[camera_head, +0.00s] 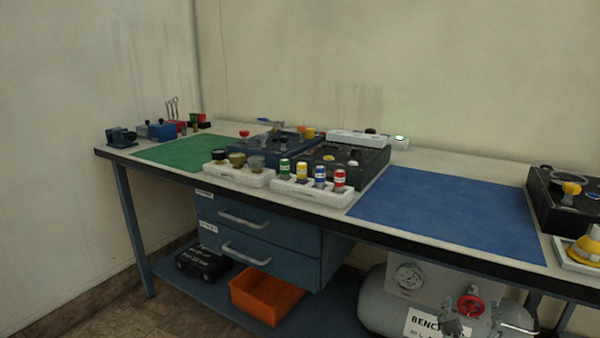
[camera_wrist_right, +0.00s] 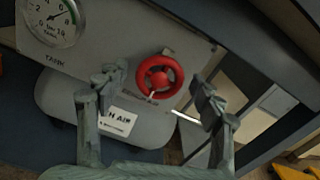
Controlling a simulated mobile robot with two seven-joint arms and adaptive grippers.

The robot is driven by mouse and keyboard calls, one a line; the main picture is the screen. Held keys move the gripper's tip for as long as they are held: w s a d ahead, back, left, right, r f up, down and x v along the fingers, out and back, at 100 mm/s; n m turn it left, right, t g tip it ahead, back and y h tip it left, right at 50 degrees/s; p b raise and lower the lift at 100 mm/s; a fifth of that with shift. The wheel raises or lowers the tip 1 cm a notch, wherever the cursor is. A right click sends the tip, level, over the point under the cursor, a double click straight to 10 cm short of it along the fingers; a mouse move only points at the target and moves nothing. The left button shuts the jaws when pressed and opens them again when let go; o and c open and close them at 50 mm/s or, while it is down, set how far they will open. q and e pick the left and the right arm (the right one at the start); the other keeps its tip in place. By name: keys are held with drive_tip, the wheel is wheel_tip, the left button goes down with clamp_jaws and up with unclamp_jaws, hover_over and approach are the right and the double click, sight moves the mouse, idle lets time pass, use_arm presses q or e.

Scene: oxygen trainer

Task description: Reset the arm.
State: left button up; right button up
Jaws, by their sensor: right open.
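My right gripper (camera_head: 475,325) is at the bottom edge of the head view, in front of the grey air tank (camera_head: 372,306) under the bench. In the right wrist view its two fingers (camera_wrist_right: 157,88) are spread apart with nothing held between them. The red handwheel valve (camera_wrist_right: 160,77) shows between and beyond the fingers, on a grey panel; it also shows in the head view (camera_head: 471,306). I cannot tell the exact gap between fingers and wheel. My left gripper is in neither view.
The bench carries a green mat (camera_head: 180,153), a blue mat (camera_head: 450,212) that is bare, dark equipment boxes and a white tray (camera_head: 310,193) of coloured-label bottles. A gauge (camera_wrist_right: 48,20) sits beside the valve. An orange bin (camera_head: 267,297) stands on the lower shelf. A bench leg and rail lie right of the gripper.

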drive_tip(key=shift+x, duration=1.1)
drive_tip(key=shift+s+a, duration=0.15)
